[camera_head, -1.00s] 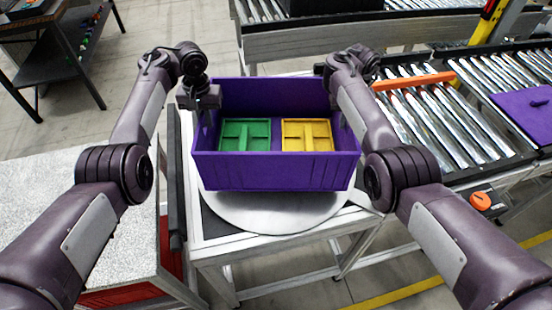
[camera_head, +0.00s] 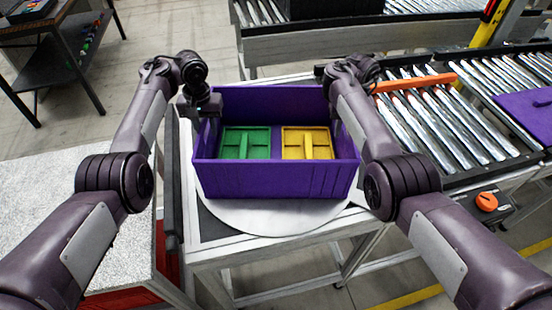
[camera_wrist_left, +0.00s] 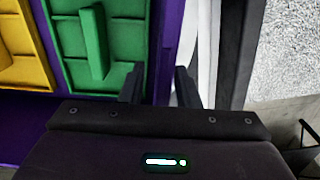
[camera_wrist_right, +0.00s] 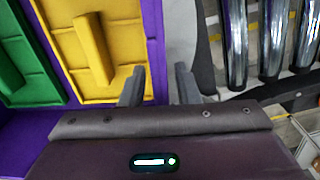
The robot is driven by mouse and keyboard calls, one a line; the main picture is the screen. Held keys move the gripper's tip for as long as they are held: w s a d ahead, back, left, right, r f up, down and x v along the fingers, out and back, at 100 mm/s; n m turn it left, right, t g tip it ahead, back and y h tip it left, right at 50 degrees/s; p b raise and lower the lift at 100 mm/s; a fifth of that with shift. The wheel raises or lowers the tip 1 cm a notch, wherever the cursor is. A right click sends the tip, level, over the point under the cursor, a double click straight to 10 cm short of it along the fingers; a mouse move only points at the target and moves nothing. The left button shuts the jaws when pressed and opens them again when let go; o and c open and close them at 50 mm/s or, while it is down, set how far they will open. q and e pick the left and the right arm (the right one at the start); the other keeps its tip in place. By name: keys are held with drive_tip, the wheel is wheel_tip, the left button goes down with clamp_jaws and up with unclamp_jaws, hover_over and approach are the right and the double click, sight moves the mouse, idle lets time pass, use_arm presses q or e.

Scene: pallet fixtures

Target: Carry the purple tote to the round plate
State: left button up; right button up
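The purple tote (camera_head: 275,181) is upright in the head view, low over the round plate (camera_head: 285,219). I cannot tell whether its hidden underside touches the plate. A green insert (camera_head: 245,143) and a yellow insert (camera_head: 307,143) lie inside it. My left gripper (camera_wrist_left: 159,88) is at the tote's left end wall, fingers on both sides of it and shut on it. My right gripper (camera_wrist_right: 159,88) is at the right end wall in the same way. In the head view my right forearm hides most of the right gripper.
The plate lies on a light-framed stand (camera_head: 225,255). A speckled table (camera_head: 60,170) is close on the left. A roller conveyor (camera_head: 430,115) with an orange bar (camera_head: 415,83) is on the right, and another conveyor (camera_head: 330,40) runs behind. A purple panel (camera_head: 525,108) lies at far right.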

use_arm(q)
drive_tip(key=shift+w+r, duration=0.1)
use_arm(e)
drive_tip(key=shift+w, duration=0.1)
use_arm(q)
wheel_tip(320, 180, up, 10)
drive_tip(key=shift+d+f, duration=0.1)
drive_tip(key=shift+f, duration=0.05)
drive_tip(key=shift+r, duration=1)
use_arm(e)
wheel_tip(320, 180, up, 12)
drive_tip(key=shift+f, duration=0.1)
